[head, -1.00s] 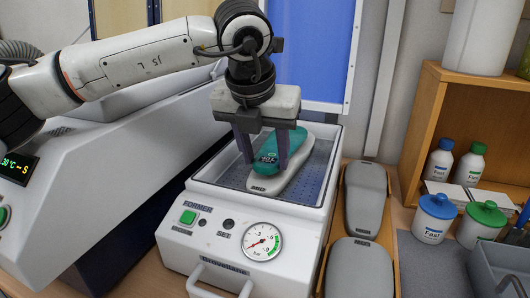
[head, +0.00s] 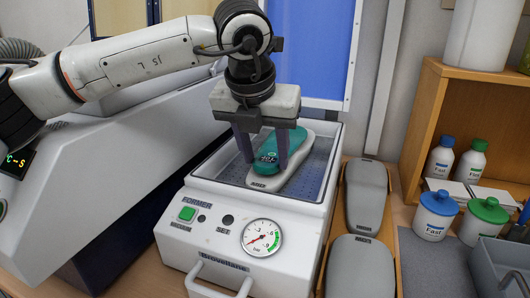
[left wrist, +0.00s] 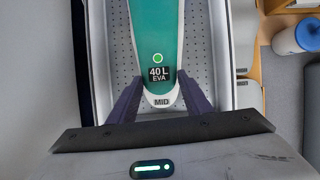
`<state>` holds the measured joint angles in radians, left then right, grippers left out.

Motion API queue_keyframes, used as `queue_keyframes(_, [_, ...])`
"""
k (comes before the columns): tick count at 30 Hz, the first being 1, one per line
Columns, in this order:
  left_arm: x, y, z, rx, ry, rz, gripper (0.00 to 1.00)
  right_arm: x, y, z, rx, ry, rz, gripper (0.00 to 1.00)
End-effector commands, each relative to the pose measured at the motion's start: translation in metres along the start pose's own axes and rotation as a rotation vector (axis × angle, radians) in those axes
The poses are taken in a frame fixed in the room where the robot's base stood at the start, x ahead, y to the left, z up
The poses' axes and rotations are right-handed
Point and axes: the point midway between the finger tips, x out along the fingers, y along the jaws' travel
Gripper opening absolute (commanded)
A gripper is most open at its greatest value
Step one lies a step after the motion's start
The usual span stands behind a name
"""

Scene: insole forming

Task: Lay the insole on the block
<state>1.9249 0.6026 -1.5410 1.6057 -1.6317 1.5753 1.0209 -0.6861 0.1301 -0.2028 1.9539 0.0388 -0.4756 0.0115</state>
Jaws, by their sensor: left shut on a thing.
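The teal insole (head: 267,157), marked 40 L EVA in the left wrist view (left wrist: 156,40), is between the fingers of my left gripper (head: 262,160). The gripper is shut on its sides, with the arm coming in from the left. The insole is over the pale grey block (head: 293,165), marked MID, which lies on the former's perforated bed. The block's label end also shows in the left wrist view (left wrist: 161,102), beyond the insole's end. Whether the insole touches the block I cannot tell. My right gripper is not in view.
The white former (head: 190,240) has a green button, a gauge (head: 262,238) and a front handle. Two grey blocks (head: 366,195) lie in a wooden tray to its right. Bottles, lidded jars (head: 435,215) and a grey bin (head: 500,268) stand farther right. A large white machine is at left.

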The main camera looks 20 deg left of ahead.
Motion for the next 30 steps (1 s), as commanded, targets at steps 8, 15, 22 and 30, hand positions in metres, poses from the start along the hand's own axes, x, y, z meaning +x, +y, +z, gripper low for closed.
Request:
queue_keyframes(8, [0.000, 0.000, 0.000, 0.000, 0.000, 0.000, 0.61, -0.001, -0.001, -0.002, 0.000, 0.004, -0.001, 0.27])
queue_keyframes(15, [0.000, 0.000, 0.000, 0.000, 0.000, 0.000, 0.66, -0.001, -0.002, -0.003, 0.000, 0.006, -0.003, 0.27])
queue_keyframes(22, [-0.009, 0.000, 0.001, 0.000, -0.002, -0.001, 0.66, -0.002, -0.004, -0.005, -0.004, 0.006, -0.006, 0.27])
queue_keyframes(30, [-0.063, -0.001, 0.001, 0.000, -0.004, -0.001, 0.66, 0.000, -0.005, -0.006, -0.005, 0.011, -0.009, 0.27])
